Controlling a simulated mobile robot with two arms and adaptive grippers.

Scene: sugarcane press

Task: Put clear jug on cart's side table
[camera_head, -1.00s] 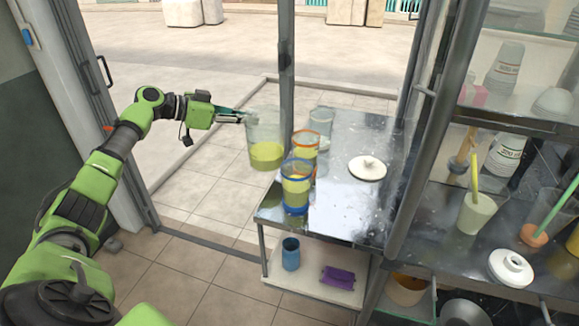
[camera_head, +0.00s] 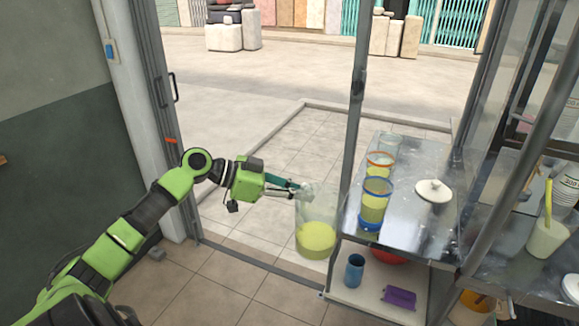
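The clear jug (camera_head: 316,226) holds yellow-green juice and hangs in the air at the left edge of the metal side table (camera_head: 408,224). My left gripper (camera_head: 303,190) is shut on the jug's upper left side, at its handle or rim; the exact contact is too small to tell. The jug is roughly upright, and in the picture its bottom is lower than the tabletop. My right gripper is not in view.
On the side table stand a blue-rimmed jug (camera_head: 375,200), an orange-rimmed jug (camera_head: 380,165), another clear container (camera_head: 389,146) and a white lid (camera_head: 433,190). A blue cup (camera_head: 355,270) and purple cloth (camera_head: 398,297) lie below. A metal post (camera_head: 356,110) rises behind the jug.

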